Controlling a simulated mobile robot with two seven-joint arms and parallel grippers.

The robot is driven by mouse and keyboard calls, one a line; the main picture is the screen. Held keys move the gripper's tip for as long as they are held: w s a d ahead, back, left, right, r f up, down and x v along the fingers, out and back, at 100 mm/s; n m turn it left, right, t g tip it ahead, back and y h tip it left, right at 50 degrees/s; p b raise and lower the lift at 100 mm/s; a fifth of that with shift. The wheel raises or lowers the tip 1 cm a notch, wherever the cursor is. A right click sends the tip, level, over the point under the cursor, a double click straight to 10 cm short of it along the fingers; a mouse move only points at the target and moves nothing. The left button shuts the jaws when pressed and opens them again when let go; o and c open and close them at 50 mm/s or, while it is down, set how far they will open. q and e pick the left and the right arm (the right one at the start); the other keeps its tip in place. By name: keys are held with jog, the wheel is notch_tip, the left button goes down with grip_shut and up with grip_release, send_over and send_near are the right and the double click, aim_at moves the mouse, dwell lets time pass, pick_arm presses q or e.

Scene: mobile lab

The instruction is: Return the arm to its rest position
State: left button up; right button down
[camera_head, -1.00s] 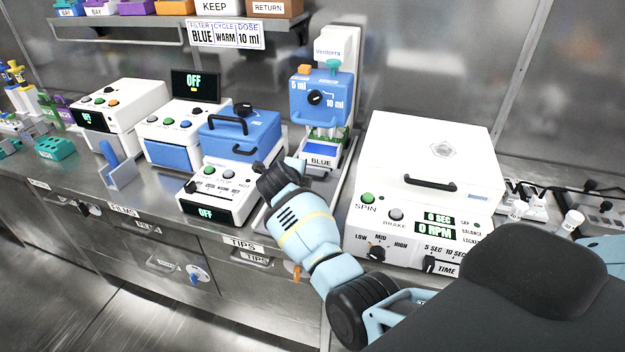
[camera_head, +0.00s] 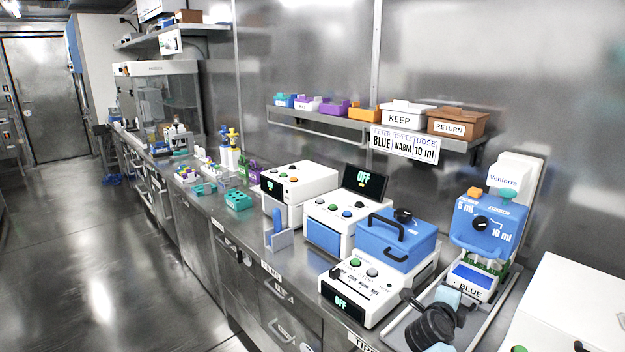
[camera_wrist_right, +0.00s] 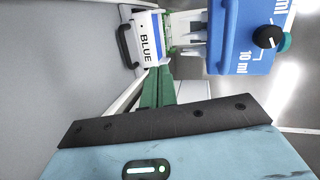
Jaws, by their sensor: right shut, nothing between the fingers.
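My right gripper (camera_wrist_right: 158,82) shows in the right wrist view. Its two green fingers are together, with nothing between them. Beyond the fingertips is a white front labelled BLUE (camera_wrist_right: 150,40), with a black handle, beside the blue dispenser head (camera_wrist_right: 238,40). In the head view, part of my right arm (camera_head: 432,322) shows at the lower right, in front of the blue-and-white dispenser (camera_head: 482,228). My left gripper is in neither current view.
The counter holds a white device with a blue lid (camera_head: 395,240), white devices with OFF screens, a teal rack (camera_head: 238,202) and a large white machine (camera_head: 575,310) at right. A shelf with a KEEP bin (camera_head: 408,115) and RETURN bin (camera_head: 458,123) is above. Open floor (camera_head: 110,260) lies left.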

jog(key=s+a+f+n+t+y, duration=0.2)
jog(key=s+a+n+y, duration=0.65)
jog(key=n, duration=0.25)
jog(key=s+a+f+n+t+y, duration=0.2)
jog(key=s+a+n+y, duration=0.65)
jog(key=s+n, duration=0.2)
jog(key=s+a+f+n+g+h, duration=0.1)
jog(key=s+f+n+g, duration=0.3)
jog(key=s, duration=0.4)
jog(key=s+a+f+n+g+h, duration=0.1)
jog(key=s+f+n+g, duration=0.1)
jog(key=s+f+g, duration=0.5)
jog(key=s+d+r+g+h, duration=0.1)
jog(key=s+d+g+h, duration=0.15)
jog(key=s, duration=0.75)
jog(key=s+d+g+h, duration=0.15)
jog(key=s+d, duration=0.25)
jog(key=s, duration=0.6)
jog(key=w+a+f+t+y, duration=0.1)
jog(key=w+a+f+t, duration=0.2)
jog(key=w+f+t, duration=0.4)
jog(key=shift+f+t, duration=0.8)
jog(key=shift+f, duration=0.35)
